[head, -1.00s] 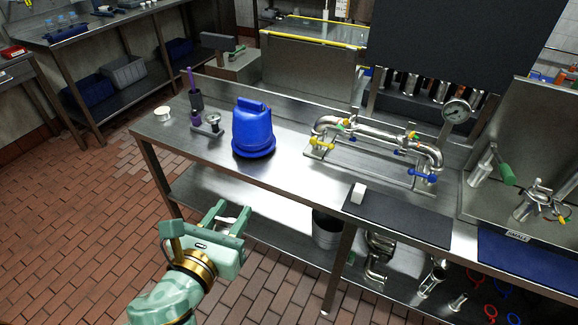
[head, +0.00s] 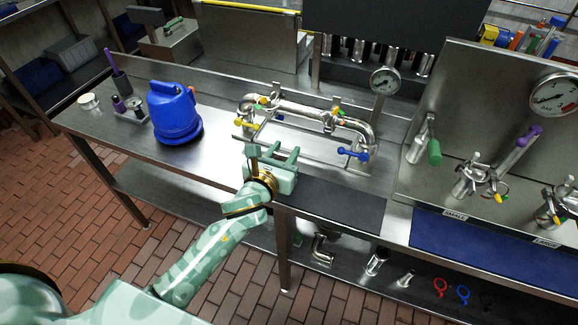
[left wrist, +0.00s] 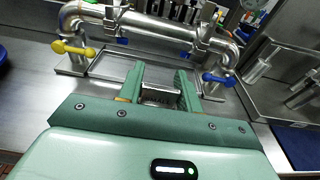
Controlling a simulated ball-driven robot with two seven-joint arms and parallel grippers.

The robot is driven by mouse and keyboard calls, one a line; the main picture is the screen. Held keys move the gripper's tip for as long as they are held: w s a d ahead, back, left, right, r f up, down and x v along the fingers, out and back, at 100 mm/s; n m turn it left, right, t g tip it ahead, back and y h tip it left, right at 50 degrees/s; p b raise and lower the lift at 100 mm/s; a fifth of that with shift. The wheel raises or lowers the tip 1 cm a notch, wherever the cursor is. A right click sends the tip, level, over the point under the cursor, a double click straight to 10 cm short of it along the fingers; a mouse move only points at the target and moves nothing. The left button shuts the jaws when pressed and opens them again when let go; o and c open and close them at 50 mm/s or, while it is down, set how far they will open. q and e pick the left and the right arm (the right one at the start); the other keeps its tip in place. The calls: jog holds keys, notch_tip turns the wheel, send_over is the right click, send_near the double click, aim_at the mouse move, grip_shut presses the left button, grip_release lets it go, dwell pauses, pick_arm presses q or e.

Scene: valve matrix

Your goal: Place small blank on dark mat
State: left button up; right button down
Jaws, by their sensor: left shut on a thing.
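My left gripper (head: 284,160) is over the front edge of the steel counter, at the left end of the dark mat (head: 335,203). In the left wrist view its two green fingers (left wrist: 160,92) are shut on a small silvery piece, which I take to be the small blank (left wrist: 158,97). Only part of the piece shows between the fingers, and the head view hides it. I cannot tell its height above the mat. The visible part of the dark mat is bare and lies flat along the front edge. My right gripper is not in view.
A pipe assembly with yellow (head: 243,123) and blue (head: 352,154) valve handles stands just behind the gripper. A blue pump-like housing (head: 174,112) stands to the left. A blue mat (head: 480,245) lies at right. Open counter lies between the housing and pipes.

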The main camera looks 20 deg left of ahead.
pick_arm(q)
jog(key=shift+w+a+f, duration=0.1)
jog(key=shift+w+f, duration=0.45)
jog(key=shift+f, duration=0.2)
jog(key=f+b, duration=0.1)
jog(key=f, duration=0.1)
jog(key=f+b, duration=0.1)
jog(key=f, duration=0.1)
jog(key=shift+w+b, duration=0.35)
jog(key=shift+r, duration=0.15)
jog(key=shift+s, duration=0.1)
jog(key=o, duration=1)
